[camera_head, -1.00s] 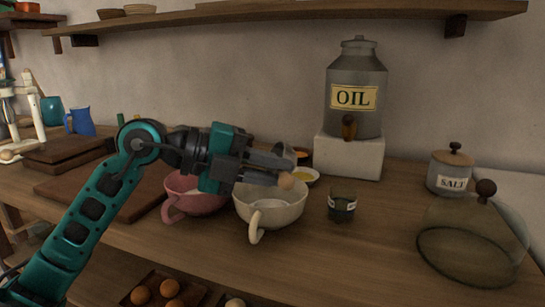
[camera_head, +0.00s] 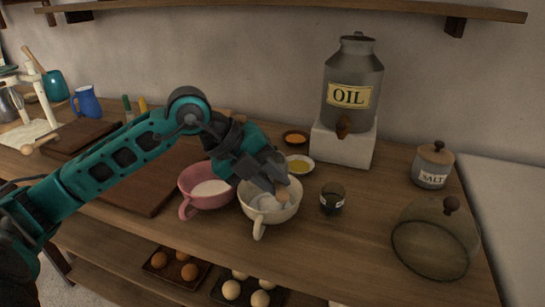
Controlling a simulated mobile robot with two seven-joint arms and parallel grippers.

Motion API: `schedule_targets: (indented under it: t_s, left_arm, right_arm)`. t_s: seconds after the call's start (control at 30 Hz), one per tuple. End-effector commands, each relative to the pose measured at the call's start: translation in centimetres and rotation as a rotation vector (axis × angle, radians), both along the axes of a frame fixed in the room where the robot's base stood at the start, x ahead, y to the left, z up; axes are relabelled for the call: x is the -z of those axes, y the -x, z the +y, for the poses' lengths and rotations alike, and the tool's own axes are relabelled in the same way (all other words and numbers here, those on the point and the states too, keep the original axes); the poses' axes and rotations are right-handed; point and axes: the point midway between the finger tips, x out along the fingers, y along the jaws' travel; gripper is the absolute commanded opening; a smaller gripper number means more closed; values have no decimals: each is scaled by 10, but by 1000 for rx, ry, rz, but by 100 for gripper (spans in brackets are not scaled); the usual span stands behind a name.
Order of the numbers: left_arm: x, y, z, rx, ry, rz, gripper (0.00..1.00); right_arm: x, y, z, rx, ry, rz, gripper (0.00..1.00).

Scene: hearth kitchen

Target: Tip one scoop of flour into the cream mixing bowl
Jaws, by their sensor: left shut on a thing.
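The cream mixing bowl (camera_head: 286,214) stands on the counter with its handle toward the front. Pale white material shows inside it, partly hidden by my gripper. My left gripper (camera_head: 276,183) points down over this bowl, shut on what looks like the scoop (camera_head: 283,194). Only a rounded tan end of it shows clearly; I cannot tell how much flour it carries. The pink bowl (camera_head: 205,202) stands just left of the cream bowl and holds white powder. My right gripper is not in view.
A small dark glass cup (camera_head: 332,203) stands right of the cream bowl. Behind are a yellow-filled dish (camera_head: 300,164), an orange-filled dish (camera_head: 295,138) and the oil can (camera_head: 350,85) on its white block. A glass dome (camera_head: 430,250) and salt jar (camera_head: 433,168) stand right.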

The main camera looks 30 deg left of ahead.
Motion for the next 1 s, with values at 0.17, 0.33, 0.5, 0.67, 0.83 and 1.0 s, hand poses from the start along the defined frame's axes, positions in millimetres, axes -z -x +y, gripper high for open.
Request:
schedule_targets:
  t_s: [0.17, 0.33, 0.5, 0.67, 0.83, 1.0]
  left_arm:
    - [-12, -1, -1, 0, -66, 64, 0]
    - [-14, -1, -1, 0, -133, 130, 0]
    - [-11, -1, -1, 3, -206, 199, 0]
    - [-12, -2, -1, 1, -294, 284, 0]
    - [-14, -1, -1, 1, -347, 337, 0]
    - [-13, 0, 0, 0, -351, 342, 0]
  right_arm:
    - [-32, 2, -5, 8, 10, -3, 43]
    - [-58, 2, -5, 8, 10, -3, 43]
    - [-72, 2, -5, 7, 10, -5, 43]
    - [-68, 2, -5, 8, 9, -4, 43]
    - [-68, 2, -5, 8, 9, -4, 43]
    - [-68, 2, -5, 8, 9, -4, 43]
